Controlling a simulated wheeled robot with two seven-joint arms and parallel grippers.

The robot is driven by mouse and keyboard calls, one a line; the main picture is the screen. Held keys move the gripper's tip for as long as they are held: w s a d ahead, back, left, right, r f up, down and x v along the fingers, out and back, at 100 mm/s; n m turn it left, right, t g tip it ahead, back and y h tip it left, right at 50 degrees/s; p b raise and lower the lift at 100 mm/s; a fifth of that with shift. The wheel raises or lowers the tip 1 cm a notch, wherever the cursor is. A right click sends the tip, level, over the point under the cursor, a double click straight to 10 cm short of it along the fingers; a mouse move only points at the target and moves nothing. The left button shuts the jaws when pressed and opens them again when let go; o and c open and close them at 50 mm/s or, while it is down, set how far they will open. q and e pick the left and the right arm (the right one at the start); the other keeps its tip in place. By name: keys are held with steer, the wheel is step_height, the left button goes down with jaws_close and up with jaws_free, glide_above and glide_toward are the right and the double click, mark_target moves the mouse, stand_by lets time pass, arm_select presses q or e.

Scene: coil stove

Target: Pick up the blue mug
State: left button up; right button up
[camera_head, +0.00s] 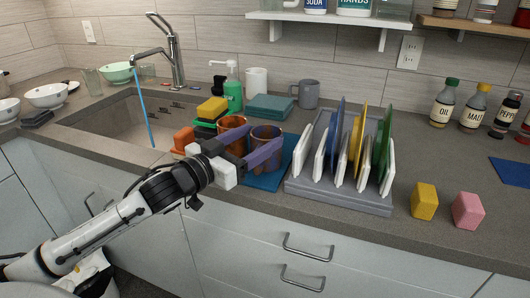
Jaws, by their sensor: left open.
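My left gripper (266,138) reaches in from the lower left over the counter, its two purple-blue fingers spread apart. One finger passes in front of an amber-brown tumbler (267,131); the other passes in front of a similar orange tumbler (233,122) just to its left. I cannot tell whether the fingers touch either tumbler. A grey-blue mug (309,94), the only mug clearly of a bluish tint, stands upright at the back by the wall, apart from the gripper. My right gripper is out of view.
A rack (345,202) of upright plates stands right of the tumblers, in front of the mug's right side. A teal cloth stack (270,107) and white cup (256,80) stand left of the mug. The sink is at left; yellow and pink blocks (424,201) are at right.

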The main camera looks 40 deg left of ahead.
arm_select(q)
steer(key=shift+w+d, duration=0.1)
steer(key=shift+w, duration=1.5)
steer(key=c, duration=1.5)
